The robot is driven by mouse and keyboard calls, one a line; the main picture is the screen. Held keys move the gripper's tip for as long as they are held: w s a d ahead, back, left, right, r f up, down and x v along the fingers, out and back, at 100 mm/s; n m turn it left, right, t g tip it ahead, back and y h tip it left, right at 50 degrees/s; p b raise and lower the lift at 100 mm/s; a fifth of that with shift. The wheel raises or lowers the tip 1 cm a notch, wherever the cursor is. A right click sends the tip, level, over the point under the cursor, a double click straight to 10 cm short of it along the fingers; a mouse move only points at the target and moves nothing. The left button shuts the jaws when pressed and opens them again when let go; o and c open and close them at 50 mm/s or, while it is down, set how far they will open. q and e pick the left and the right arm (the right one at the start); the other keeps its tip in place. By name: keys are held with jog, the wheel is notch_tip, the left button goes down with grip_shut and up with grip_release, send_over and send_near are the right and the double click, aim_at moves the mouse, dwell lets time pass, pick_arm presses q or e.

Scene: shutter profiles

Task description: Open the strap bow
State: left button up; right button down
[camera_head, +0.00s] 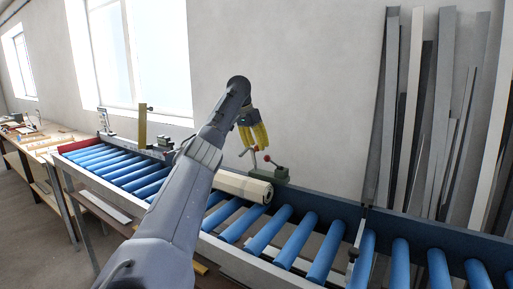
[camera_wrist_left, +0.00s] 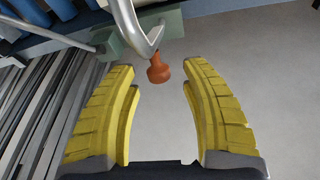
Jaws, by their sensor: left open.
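A curved silver bar, which looks like the strap bow (camera_wrist_left: 137,30), ends in an orange-red knob (camera_wrist_left: 158,72) in the left wrist view. It rises by a green block (camera_wrist_left: 168,26). In the head view, the green block (camera_head: 281,175) with small red-knobbed levers stands by the rollers. My left gripper (camera_head: 255,146) has yellow fingers and is open just above it. In the left wrist view the knob lies between the open fingertips of my left gripper (camera_wrist_left: 158,78), apart from both fingers. My right gripper is not in view.
A cream roll (camera_head: 243,187) lies on the blue rollers (camera_head: 268,231) behind my left arm. A blue side rail (camera_head: 425,232) runs along the wall. Long profiles (camera_head: 437,110) lean at the right. A workbench (camera_head: 40,147) stands at the far left.

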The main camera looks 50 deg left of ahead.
pick_arm(q)
jog(key=v, duration=1.1)
